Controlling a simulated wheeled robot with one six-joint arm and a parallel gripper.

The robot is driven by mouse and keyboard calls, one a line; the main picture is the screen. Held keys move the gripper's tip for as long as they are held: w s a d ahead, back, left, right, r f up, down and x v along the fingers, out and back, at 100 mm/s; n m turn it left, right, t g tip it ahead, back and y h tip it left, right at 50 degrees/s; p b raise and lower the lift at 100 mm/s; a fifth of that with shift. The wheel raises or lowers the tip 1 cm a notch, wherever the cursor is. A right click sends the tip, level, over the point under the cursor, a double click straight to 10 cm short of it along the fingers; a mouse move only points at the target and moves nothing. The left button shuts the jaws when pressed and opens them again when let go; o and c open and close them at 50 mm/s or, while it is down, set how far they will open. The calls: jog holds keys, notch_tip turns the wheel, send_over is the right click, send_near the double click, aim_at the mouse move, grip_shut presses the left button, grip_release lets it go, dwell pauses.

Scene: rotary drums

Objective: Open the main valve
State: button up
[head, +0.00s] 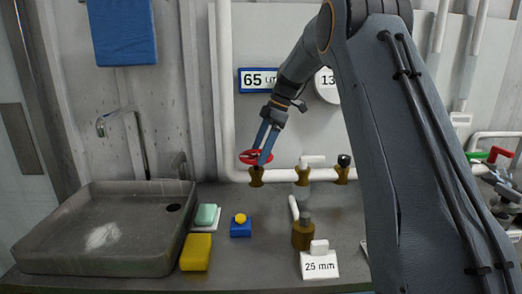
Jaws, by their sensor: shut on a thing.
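A red round handwheel (248,155), which looks like the main valve, sits on a brass valve body (256,178) on the white pipe, left of centre in the head view. My gripper (262,158) reaches down from the upper right, and its blue fingers are shut on the red handwheel. The fingers hide part of the wheel's right side. How far the valve is turned cannot be told.
Two more brass fittings (302,177) sit along the white pipe (230,110) to the right. A basin (100,235) stands left. A yellow sponge (196,252), a blue box (240,229) and a "25 mm" card (320,265) lie on the counter (262,270).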

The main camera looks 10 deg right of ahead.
jog(key=shift+r, duration=0.1)
jog(key=o, duration=0.8)
jog(key=shift+o, duration=0.2)
